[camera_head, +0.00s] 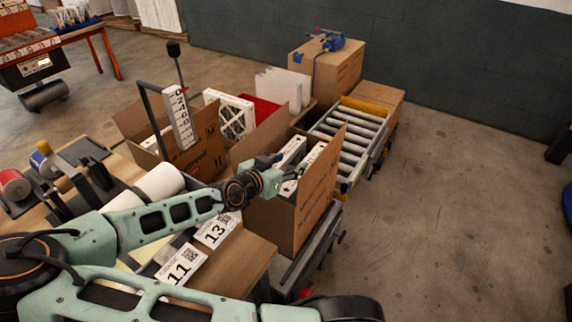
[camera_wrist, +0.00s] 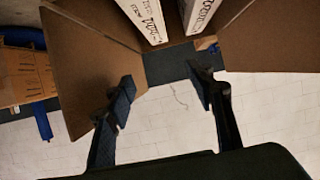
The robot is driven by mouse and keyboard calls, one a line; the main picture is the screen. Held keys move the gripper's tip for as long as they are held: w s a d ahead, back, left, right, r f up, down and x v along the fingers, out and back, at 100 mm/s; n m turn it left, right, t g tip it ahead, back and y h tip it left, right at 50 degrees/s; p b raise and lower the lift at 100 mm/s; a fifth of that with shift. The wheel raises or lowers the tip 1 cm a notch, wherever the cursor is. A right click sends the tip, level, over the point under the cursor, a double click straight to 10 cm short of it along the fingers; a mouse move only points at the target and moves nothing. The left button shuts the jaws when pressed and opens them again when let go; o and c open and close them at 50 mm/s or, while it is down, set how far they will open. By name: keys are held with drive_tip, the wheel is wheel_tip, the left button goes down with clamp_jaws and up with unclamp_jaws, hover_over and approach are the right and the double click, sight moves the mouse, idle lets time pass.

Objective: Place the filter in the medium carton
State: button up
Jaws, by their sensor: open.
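My gripper (camera_head: 280,168) is open at the near open carton (camera_head: 272,222), close to two white boxed filters (camera_head: 291,151) standing in it. In the wrist view my gripper (camera_wrist: 162,88) has its fingers spread with nothing between them. Brown carton flaps (camera_wrist: 82,60) rise on both sides there. The printed edges of two white filters (camera_wrist: 145,18) show at the top, beyond the fingertips. Another open carton (camera_head: 205,150) stands further left, with a white-framed filter (camera_head: 234,116) showing at its back. I cannot tell which carton is the medium one.
A roller conveyor (camera_head: 352,140) lies behind the near carton, with a closed box (camera_head: 335,68) bearing a blue tool (camera_head: 332,42) beyond. A workbench (camera_head: 235,262) with number cards (camera_head: 216,229) is beneath my arm. The floor at right is mostly clear.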

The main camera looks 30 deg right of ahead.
drive_tip(key=shift+s+a+r, duration=0.25)
drive_tip(key=shift+s+a, duration=0.05)
drive_tip(key=shift+a, duration=0.25)
